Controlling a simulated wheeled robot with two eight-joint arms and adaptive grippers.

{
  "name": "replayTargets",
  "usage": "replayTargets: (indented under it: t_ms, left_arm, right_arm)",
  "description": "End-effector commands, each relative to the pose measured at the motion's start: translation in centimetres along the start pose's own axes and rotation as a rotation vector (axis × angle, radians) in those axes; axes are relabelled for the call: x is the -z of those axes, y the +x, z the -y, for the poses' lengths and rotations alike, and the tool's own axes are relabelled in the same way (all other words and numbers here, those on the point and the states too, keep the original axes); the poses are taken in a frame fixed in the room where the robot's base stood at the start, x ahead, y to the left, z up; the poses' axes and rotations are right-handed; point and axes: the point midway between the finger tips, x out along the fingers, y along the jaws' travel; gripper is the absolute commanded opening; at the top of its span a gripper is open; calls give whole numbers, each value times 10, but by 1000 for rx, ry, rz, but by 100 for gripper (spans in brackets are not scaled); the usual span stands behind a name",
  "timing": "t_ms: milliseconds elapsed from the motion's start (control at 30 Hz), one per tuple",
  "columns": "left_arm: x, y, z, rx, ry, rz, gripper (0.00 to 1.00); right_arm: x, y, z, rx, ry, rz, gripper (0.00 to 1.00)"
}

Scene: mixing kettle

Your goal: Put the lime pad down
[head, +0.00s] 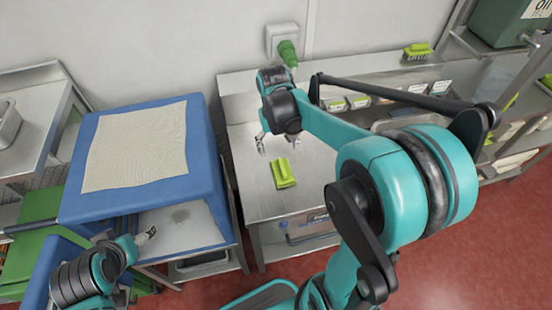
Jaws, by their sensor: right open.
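The lime pad (281,173) is a bright yellow-green block with a ridged handle-like top. It appears to lie flat on the steel bench (262,207), near its front left part. My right gripper (276,145) is just behind the pad, fingers apart and empty, with a small gap seen between them and the pad. My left gripper (146,235) is low at the left, by the blue-covered stand; it is small and its fingers cannot be made out clearly.
A blue stand with a beige cloth (137,146) is left of the bench. A similar lime object (417,50) sits at the back right. Small labelled containers (358,101) line the bench's rear. A green plug (288,53) is on the wall. The bench around the pad is clear.

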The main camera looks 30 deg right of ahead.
Motion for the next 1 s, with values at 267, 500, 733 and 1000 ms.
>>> replayTargets:
  t_ms: [267,500,733,1000]
  left_arm:
    - [0,0,0,0,0,0,76]
    - [0,0,0,0,0,0,76]
    - [0,0,0,0,0,0,76]
    - [0,0,0,0,0,0,76]
  right_arm:
    - [-59,-40,30,51,-92,-252,76]
    - [-108,-49,51,108,-167,-491,76]
    - [-126,-47,60,134,-195,-595,76]
    - [-126,-47,60,136,-197,-602,76]
